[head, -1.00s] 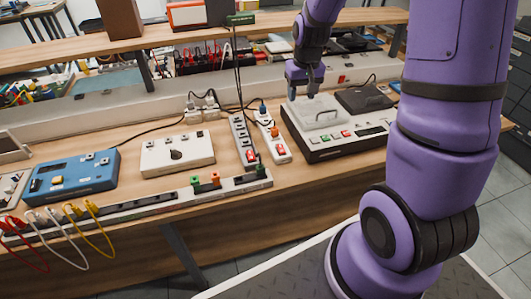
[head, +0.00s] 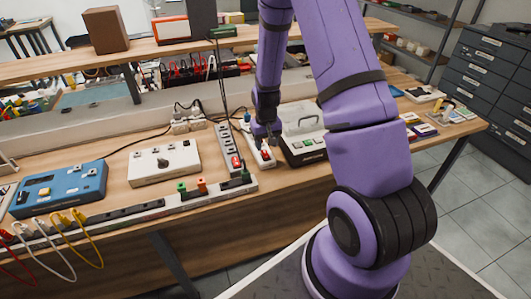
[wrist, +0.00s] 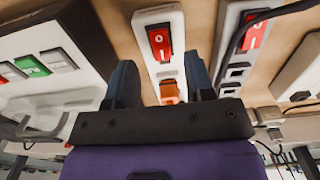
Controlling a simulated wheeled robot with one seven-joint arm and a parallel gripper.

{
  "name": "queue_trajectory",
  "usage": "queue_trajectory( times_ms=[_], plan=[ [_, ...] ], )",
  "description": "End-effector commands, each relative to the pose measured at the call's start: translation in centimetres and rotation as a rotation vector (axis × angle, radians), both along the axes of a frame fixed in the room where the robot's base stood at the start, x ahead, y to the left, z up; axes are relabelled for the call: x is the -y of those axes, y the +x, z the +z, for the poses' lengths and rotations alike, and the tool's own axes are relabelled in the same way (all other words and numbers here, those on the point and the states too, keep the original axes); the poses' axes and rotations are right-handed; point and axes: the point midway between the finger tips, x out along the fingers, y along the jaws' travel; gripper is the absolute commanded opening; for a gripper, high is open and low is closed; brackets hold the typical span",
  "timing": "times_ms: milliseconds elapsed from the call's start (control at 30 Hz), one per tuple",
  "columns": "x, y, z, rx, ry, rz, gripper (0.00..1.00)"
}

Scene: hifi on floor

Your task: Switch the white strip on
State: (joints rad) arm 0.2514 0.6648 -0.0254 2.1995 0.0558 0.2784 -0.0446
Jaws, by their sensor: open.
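The white strip (head: 262,163) lies on the bench between a grey strip and a black-and-white device. Its red rocker switch (head: 265,155) is at the near end; the switch also shows in the wrist view (wrist: 159,42), but I cannot tell which side is pressed. An orange plug (wrist: 170,92) sits in the white strip, seen between my fingers. My gripper (head: 267,138) is open and empty above the strip. In the wrist view its two fingers (wrist: 159,70) straddle the strip's image. My gripper hides part of the strip in the head view.
The grey strip (head: 228,140) with its own red switch (wrist: 256,32) lies close on the left. The device with buttons (head: 308,150) stands close on the right. A long rail with plugs (head: 150,208) runs along the front edge. Cables hang behind.

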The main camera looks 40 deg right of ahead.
Motion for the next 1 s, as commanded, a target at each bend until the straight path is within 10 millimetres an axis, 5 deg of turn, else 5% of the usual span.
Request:
queue_trajectory(
  times_ms=[300,733,933,1000],
  plan=[
    [0.0,0.0,-3.9,-0.001,0.000,0.000,0.49],
    [0.0,0.0,-4.6,0.001,0.000,0.000,0.49],
    [0.0,0.0,-4.6,0.001,0.000,0.000,0.05],
    [0.0,0.0,-4.5,0.001,0.000,0.000,0.00]
  ],
)
